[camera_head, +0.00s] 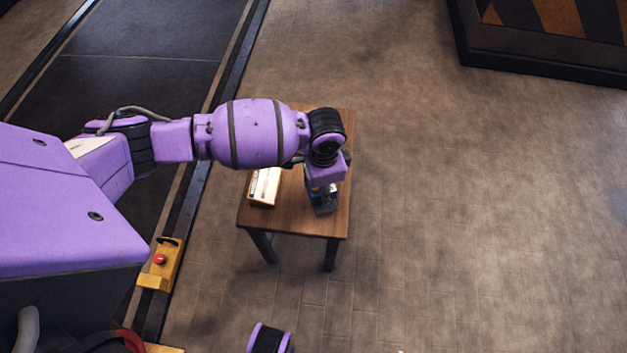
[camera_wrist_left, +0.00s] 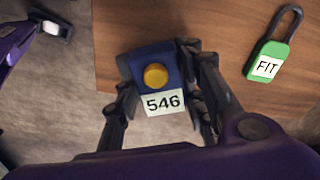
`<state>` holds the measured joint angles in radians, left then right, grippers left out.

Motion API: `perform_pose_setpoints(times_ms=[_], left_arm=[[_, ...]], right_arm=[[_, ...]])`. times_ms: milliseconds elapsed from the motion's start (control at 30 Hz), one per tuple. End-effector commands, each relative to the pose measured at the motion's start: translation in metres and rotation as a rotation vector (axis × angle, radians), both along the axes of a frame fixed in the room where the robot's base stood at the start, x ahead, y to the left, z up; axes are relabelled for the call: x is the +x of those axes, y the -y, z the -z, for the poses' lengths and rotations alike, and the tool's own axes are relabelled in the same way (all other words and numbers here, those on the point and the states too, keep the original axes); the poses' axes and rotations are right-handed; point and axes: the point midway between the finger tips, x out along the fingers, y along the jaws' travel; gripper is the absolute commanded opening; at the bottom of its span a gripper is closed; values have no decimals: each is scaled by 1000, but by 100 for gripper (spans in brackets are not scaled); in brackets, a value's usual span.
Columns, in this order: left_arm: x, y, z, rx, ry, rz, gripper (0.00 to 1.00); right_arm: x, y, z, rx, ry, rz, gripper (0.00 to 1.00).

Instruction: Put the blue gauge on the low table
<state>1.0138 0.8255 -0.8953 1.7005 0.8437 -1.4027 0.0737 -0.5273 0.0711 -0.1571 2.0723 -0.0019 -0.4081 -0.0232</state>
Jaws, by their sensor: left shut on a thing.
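My left gripper (camera_head: 324,190) reaches down over the right front part of the low wooden table (camera_head: 288,212). In the left wrist view the gripper (camera_wrist_left: 163,85) is shut on the blue gauge (camera_wrist_left: 138,62), with a finger on each side. The gauge is a dark blue body with a round yellow knob and a white label reading 546. In the head view the gauge (camera_head: 325,208) is partly hidden under the gripper. It appears over the tabletop near its edge; I cannot tell whether it touches the wood.
A white-faced block (camera_head: 264,186) is at the table's left. A yellow box with a red button (camera_head: 160,262) stands left of the table. Open floor (camera_head: 450,210) lies to the right.

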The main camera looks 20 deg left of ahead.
Motion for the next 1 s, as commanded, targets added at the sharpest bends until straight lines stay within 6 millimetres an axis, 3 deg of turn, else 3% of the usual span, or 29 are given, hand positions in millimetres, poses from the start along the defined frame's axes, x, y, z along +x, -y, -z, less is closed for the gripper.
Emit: perform_pose_setpoints(times_ms=[100, 467, 500, 600, 1000], left_arm=[[0, 0, 16, 1, 1, 1, 0], [1, 1, 19, 0, 3, 2, 0], [0, 0, 19, 0, 2, 2, 41], [0, 0, 19, 0, 2, 2, 54], [1, 0, 14, 1, 3, 1, 56]], right_arm=[[-1, -1, 4, 1, -2, -1, 40], [2, -1, 2, 2, 3, -1, 40], [2, -2, 2, 3, 3, -2, 40], [2, -2, 2, 3, 3, -2, 40], [3, -2, 1, 3, 5, -2, 40]])
